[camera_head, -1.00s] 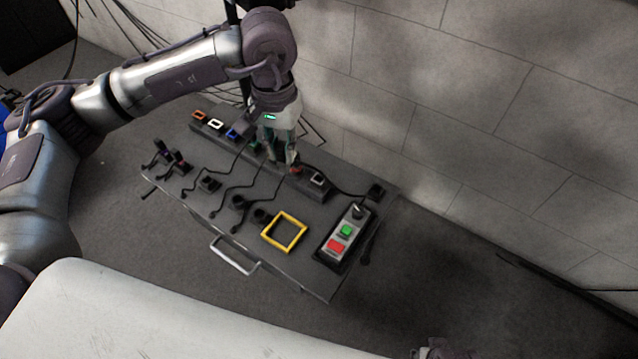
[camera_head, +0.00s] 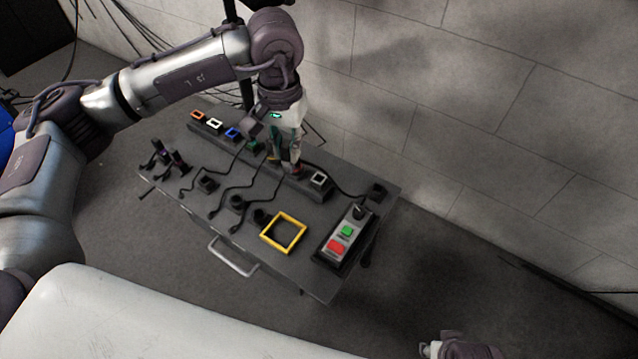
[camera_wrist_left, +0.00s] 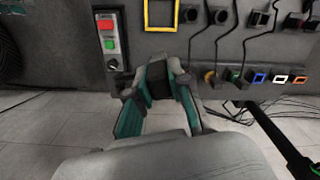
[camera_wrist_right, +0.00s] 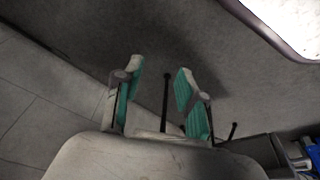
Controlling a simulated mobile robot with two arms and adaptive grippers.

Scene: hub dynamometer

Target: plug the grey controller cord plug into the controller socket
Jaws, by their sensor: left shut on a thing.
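The controller is a grey box (camera_head: 344,240) with a red button, a green button and a black knob, at the table's right end. A light-framed socket (camera_head: 318,180) sits at the right end of the dark socket strip; I take it for the controller socket. My left gripper (camera_head: 288,166) is over the strip, just left of this socket. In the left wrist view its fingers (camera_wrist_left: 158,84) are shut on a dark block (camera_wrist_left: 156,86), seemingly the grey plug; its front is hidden. My right gripper (camera_wrist_right: 156,82) is open and empty, away from the table.
Orange (camera_head: 198,115), white (camera_head: 214,124) and blue (camera_head: 232,133) sockets line the strip's left part. Several black plugs and cords lie in front of it. A yellow square frame (camera_head: 284,232) lies beside the controller.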

